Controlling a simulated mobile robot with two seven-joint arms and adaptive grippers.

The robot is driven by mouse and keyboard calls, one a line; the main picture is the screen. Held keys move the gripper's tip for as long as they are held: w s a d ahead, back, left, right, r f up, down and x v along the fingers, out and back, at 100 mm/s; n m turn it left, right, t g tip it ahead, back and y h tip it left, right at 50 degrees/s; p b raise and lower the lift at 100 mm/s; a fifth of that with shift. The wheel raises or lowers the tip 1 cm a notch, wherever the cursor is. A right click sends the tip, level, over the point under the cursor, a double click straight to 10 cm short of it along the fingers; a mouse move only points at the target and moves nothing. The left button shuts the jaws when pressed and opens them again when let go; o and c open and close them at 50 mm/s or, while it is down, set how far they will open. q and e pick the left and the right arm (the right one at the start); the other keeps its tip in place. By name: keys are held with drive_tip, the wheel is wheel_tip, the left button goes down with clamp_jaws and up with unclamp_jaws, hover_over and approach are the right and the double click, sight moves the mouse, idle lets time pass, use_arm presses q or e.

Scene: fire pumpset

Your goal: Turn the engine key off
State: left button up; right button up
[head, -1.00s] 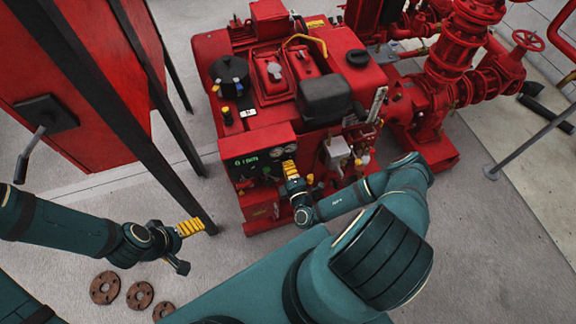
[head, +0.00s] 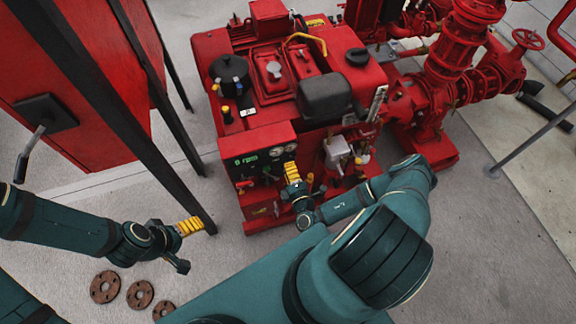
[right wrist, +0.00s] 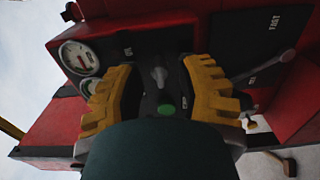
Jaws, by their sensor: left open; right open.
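The red pump set's control panel (head: 258,157) has a green display and round gauges on its front. In the right wrist view, a small grey key-like knob (right wrist: 159,76) sits on the dark panel, with a green round button (right wrist: 166,110) near it. My right gripper (head: 291,172) is at the panel front. Its yellow ribbed fingers (right wrist: 160,95) stand apart, one on each side of the knob, with no clear contact visible. In the head view the gripper hides part of the panel. My left gripper (head: 190,227) is open and empty, low at the left, away from the engine.
A red cabinet (head: 85,85) with a lever (head: 30,150) and black posts stand at the left. Rusty flanges (head: 140,294) lie on the floor. Red pump pipework (head: 455,75) is at the right. A gauge (right wrist: 78,57) is close to the right gripper.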

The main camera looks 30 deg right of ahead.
drive_tip(key=v, duration=1)
drive_tip(key=shift+a, duration=0.15)
